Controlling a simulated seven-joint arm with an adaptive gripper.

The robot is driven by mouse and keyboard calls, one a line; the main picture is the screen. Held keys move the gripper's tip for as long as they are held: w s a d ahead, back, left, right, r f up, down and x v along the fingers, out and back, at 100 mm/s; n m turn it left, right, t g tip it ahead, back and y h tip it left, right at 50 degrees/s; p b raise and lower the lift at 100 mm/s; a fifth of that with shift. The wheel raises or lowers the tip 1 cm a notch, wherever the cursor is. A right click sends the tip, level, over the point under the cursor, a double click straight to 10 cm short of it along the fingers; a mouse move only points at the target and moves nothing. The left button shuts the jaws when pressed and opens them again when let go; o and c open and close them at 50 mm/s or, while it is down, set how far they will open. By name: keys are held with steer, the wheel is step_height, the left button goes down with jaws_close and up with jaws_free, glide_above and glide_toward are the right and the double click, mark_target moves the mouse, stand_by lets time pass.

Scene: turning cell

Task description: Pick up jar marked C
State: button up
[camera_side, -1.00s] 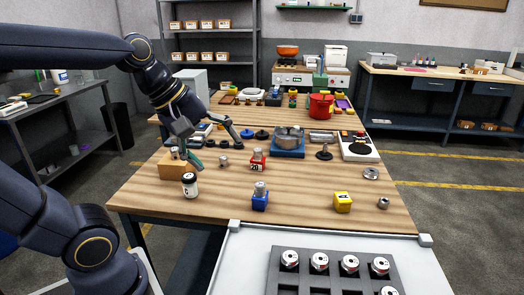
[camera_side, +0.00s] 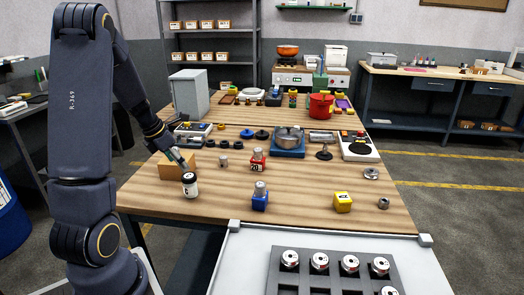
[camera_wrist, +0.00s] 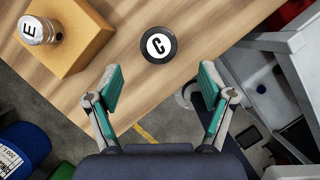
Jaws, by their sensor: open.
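My gripper (camera_wrist: 158,82) is open and empty there, with teal finger pads. In the side view my gripper (camera_side: 178,160) is above and behind the jar, next to the wooden block; I cannot tell its exact height.
A wooden block (camera_wrist: 76,42) stands left of the jar in the wrist view, with a jar marked E (camera_wrist: 36,30) on it. A white tray (camera_side: 245,262) is in front.

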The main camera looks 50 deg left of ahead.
mark_target(189, 175)
steer(key=x, duration=0.7)
steer(key=shift+w+a+f, duration=0.15)
steer(key=shift+w+f, duration=0.05)
steer(key=shift+f, duration=0.15)
steer(key=shift+c, duration=0.4)
steer(key=c, duration=1.2)
steer(key=shift+c, duration=0.2)
steer(key=shift+r, duration=0.15)
